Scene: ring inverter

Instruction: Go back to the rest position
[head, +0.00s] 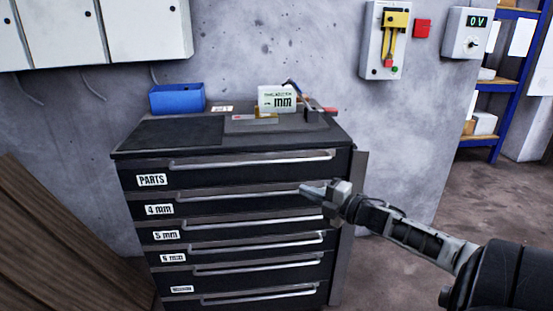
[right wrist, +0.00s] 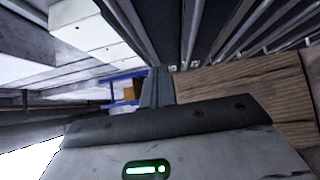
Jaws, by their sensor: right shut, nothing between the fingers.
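My right gripper (head: 316,191) reaches in from the right in the head view. It is shut and empty, in front of the drawer cabinet (head: 240,158) near the right end of the upper drawer handles. I cannot tell whether it touches a handle. In the right wrist view its shut fingers (right wrist: 158,84) show at the centre. All the cabinet drawers look closed, with labels such as PARTS (head: 151,180) and 4 mm (head: 159,210). My left gripper is not in view.
On the cabinet top are a blue bin (head: 177,98), a white sign marked mm (head: 277,97) and some tools. White boxes (head: 147,28) and a switch panel (head: 384,40) hang on the wall. Blue shelving (head: 510,90) stands at the right. Wooden boards (head: 50,240) lean at the left.

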